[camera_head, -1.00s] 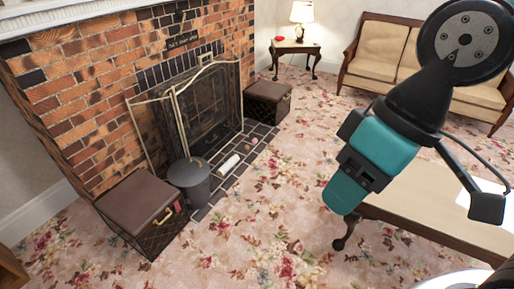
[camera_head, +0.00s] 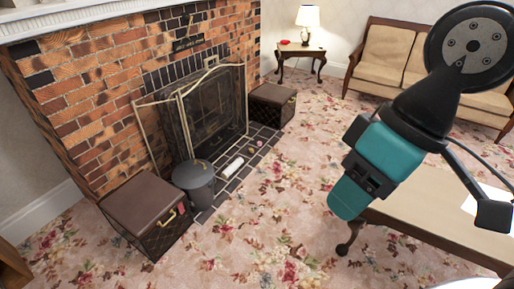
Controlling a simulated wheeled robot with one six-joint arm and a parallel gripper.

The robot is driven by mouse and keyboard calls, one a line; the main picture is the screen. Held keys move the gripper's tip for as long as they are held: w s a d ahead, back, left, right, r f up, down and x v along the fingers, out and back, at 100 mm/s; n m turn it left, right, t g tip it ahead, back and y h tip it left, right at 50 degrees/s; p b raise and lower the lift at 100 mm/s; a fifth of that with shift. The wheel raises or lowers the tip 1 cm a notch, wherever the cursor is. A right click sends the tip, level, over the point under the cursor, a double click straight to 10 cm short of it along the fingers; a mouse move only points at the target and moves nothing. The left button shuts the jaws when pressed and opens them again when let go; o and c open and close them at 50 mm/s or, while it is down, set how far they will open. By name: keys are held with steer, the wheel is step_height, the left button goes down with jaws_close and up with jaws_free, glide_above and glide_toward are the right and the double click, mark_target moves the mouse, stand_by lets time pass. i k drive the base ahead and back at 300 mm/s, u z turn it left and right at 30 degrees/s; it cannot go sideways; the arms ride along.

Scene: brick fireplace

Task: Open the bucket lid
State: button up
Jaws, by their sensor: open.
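The bucket (camera_head: 196,192) is a dark grey cylinder standing upright at the hearth's front edge, before the fireplace screen. Its grey lid (camera_head: 193,172) lies flat on top and looks closed. My gripper (camera_head: 416,203) hangs at the right of the view, with a teal part on one side and a thin black part on the other, spread apart. It is open, and I see nothing held in it. It is well to the right of the bucket and not touching it. Part of the bucket's base is hard to make out against the dark tiles.
A brown box (camera_head: 140,205) with a gold handle stands close to the bucket's left. A white roll (camera_head: 232,166) lies on the hearth tiles to its right. The fireplace screen (camera_head: 152,135) is behind. A low table (camera_head: 432,215) is under my arm. Flowered carpet lies open between.

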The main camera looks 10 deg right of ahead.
mark_target(191, 175)
steer(key=u, duration=0.6)
steer(key=i, duration=2.35)
steer(key=z, duration=0.1)
